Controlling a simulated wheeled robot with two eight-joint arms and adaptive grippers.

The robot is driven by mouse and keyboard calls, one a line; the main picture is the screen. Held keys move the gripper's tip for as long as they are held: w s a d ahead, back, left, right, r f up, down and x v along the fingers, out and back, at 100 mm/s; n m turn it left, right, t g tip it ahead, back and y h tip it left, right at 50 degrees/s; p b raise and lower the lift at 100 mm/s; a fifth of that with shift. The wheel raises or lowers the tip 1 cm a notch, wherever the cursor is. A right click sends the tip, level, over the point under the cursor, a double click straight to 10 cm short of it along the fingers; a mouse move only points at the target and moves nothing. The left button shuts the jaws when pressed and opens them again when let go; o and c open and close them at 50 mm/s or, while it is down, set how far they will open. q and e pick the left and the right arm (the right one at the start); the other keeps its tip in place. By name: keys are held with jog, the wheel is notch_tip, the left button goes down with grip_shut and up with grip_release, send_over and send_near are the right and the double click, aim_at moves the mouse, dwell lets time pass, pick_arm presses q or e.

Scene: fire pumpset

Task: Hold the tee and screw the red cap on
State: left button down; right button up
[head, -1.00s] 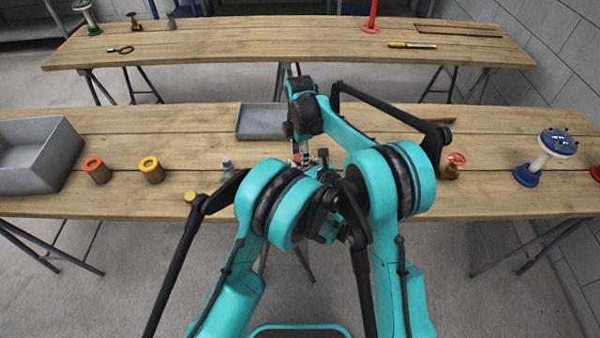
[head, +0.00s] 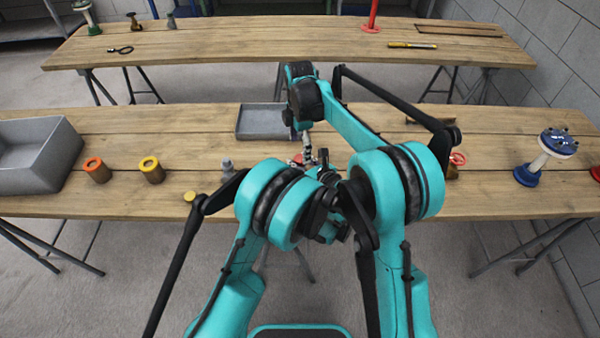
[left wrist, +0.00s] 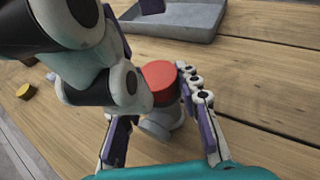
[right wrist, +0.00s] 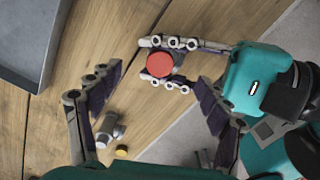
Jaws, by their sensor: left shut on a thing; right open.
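The red cap (left wrist: 160,82) sits on top of the grey tee (left wrist: 158,126) in the left wrist view. My left gripper (left wrist: 160,110) is shut on the tee, one finger on each side below the cap. In the right wrist view the round top of the red cap (right wrist: 160,65) shows between my left gripper's fingers. My right gripper (right wrist: 158,77) is open, with its fingers spread on either side of the cap and apart from it. In the head view my arms hide most of the tee, and only a bit of red shows.
A grey tray (head: 265,121) lies behind the grippers. A grey bin (head: 45,165), an orange-topped fitting (head: 97,170), a yellow-topped fitting (head: 152,170) and a small grey fitting (head: 227,166) stand to the left. A blue-topped valve (head: 545,155) stands at the right.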

notch_tip(320, 180, up, 12)
dwell(0.5)
pick_arm(q)
jog(key=c, duration=1)
grip_release()
jog(key=v, duration=1.2)
